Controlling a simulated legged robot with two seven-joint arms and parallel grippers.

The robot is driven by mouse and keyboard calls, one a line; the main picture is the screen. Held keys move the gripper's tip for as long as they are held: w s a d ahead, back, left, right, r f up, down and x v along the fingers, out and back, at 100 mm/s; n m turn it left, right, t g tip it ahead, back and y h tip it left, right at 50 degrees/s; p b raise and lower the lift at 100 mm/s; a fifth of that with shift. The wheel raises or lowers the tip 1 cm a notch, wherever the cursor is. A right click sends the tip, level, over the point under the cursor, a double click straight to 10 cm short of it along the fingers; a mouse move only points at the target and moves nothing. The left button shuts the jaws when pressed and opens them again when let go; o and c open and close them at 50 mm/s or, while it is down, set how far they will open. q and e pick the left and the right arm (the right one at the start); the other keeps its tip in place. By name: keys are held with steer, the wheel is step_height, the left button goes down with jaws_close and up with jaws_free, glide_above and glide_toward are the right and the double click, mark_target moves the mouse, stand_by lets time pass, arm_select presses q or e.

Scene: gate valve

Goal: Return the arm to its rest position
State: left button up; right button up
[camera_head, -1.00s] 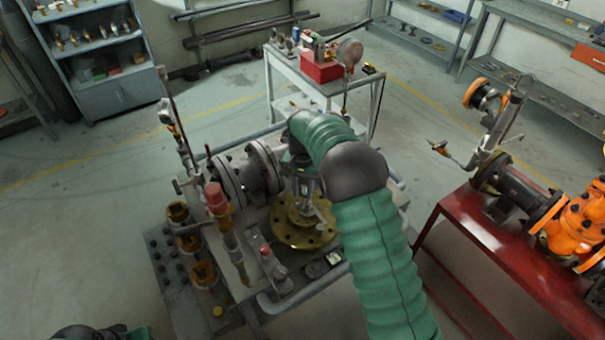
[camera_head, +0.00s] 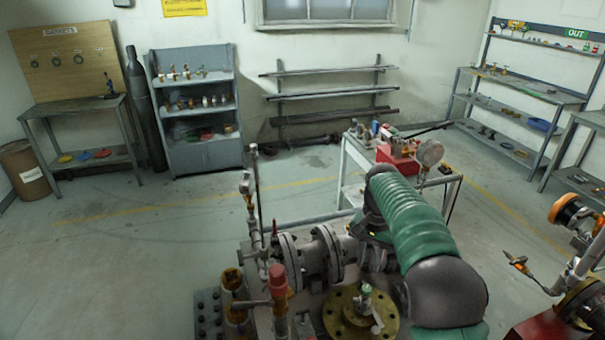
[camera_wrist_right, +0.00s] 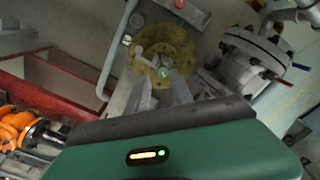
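My right arm (camera_head: 412,225), with a ribbed green sleeve and dark joint covers, enters the head view from the lower right and reaches over the pipe assembly. Its gripper is mostly hidden behind the arm in that view. In the right wrist view two grey fingers of the right gripper (camera_wrist_right: 161,77) stand apart with nothing between them. Beyond them is a round brass flange (camera_wrist_right: 165,48) with a small green-tipped handle. The flange also shows in the head view (camera_head: 340,318), left of the arm's elbow. My left gripper is out of view.
A flanged pipe (camera_head: 312,258) and an upright red-capped fitting (camera_head: 278,280) stand left of the arm. Behind is a cart with a red box (camera_head: 398,160) and gauge. At right are orange-and-grey valve parts (camera_head: 580,300). Open floor (camera_head: 130,240) lies left.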

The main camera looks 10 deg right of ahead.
steer(key=s+a+f+n+t, duration=0.1)
steer(key=s+a+f+n, duration=0.2)
steer(key=s, duration=0.4)
steer(key=s+a+f+n, duration=0.2)
steer(key=s+a+f, duration=0.1)
steer(key=s, duration=0.5)
steer(key=s+a+f+n+t, duration=0.1)
steer(key=s+a+f+n, duration=0.2)
steer(key=s, duration=0.5)
steer(key=shift+s+a+f+n+t, duration=0.25)
steer(key=shift+a+f+n+t, duration=0.1)
steer(key=shift+a, duration=0.15)
stand_by(0.8)
